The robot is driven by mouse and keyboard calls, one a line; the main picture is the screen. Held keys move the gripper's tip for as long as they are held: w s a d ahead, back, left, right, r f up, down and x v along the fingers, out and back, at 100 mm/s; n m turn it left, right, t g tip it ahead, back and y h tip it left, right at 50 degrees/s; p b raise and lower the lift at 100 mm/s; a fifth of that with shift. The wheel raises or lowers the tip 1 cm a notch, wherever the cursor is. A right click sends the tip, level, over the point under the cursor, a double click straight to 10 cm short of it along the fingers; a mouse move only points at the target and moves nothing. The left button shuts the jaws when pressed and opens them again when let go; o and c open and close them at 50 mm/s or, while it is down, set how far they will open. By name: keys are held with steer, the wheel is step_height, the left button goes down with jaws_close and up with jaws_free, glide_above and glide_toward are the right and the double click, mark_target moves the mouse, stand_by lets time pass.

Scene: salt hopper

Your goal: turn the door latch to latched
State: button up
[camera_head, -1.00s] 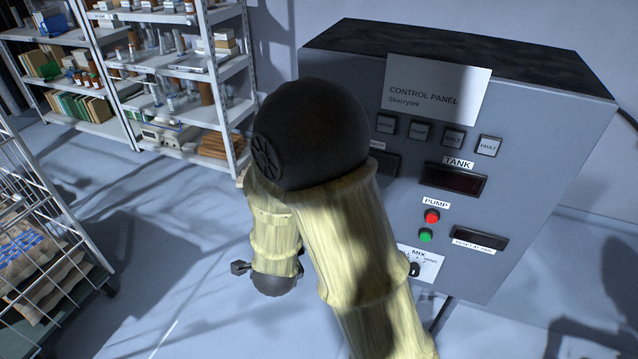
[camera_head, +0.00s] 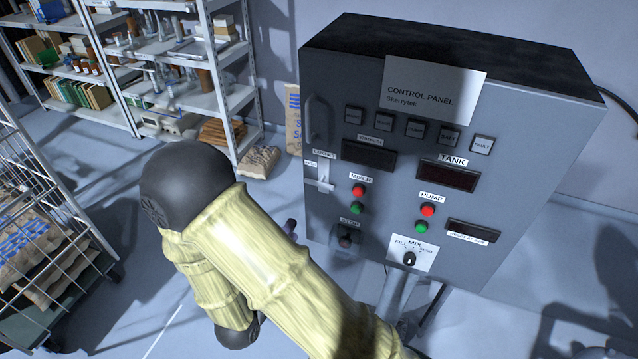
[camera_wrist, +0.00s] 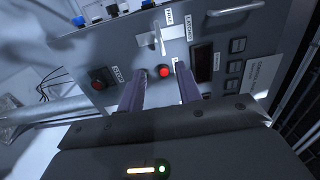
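The door latch (camera_head: 325,182) is a pale lever on the left front of the grey control panel. The red mixer button shows between the fingertips. In the head view, only a bit of purple finger shows below and left of the panel; my arm hides the rest.
The control panel (camera_head: 390,215) has a vertical door handle (camera_head: 317,118) above the latch. The red mixer button (camera_wrist: 164,72) and the stop button (camera_wrist: 100,80) are near my fingers. Shelves (camera_head: 215,95) stand behind at left, and a wire cart (camera_head: 40,245) stands at far left.

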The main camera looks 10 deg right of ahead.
mark_target(318, 186)
steer(key=p+x, duration=0.8)
steer(key=x, duration=0.8)
steer(key=shift+w+d, duration=0.2)
steer(key=shift+w, duration=0.05)
steer(key=shift+w+d, duration=0.25)
steer(key=shift+w, duration=0.05)
jaws_close()
